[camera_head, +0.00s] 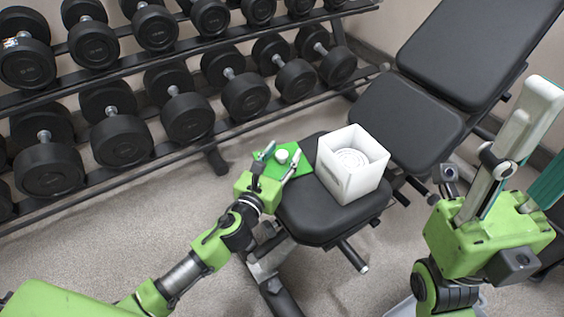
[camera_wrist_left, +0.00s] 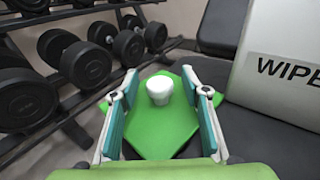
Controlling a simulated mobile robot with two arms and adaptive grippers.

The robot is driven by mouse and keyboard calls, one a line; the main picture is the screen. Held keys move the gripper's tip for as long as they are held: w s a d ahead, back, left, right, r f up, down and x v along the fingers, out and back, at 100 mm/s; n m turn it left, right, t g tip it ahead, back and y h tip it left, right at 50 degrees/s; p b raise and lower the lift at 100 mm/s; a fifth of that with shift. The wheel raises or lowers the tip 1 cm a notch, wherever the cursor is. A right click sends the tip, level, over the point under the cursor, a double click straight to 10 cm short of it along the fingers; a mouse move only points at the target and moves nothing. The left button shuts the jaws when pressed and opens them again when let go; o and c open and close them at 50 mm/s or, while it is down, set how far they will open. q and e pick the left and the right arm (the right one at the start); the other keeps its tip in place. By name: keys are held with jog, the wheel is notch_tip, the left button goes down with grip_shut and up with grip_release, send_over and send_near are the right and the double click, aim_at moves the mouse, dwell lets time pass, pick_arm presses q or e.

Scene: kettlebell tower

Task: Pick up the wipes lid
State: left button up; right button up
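The wipes lid (camera_head: 270,157) is a green square plate with a white knob, lying at the left edge of the bench seat beside the wipes box. The lid also shows in the left wrist view (camera_wrist_left: 160,135), with its knob (camera_wrist_left: 160,90) upright. My left gripper (camera_head: 284,156) is open, with one finger on each side of the knob; gaps show between the fingers and the knob. My right gripper (camera_head: 545,140) is at the right of the head view, raised and empty, its fingers apart; one finger is partly cut off by the frame edge.
The open white wipes box (camera_head: 340,182) with a white roll inside stands on the black bench seat (camera_head: 312,222), right of the lid. Dumbbell racks (camera_head: 130,160) line the left and back. The tilted backrest (camera_head: 470,50) rises behind.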

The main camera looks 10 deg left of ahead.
pick_arm(q)
jog(key=c, duration=1)
jog(key=shift+o, duration=0.2)
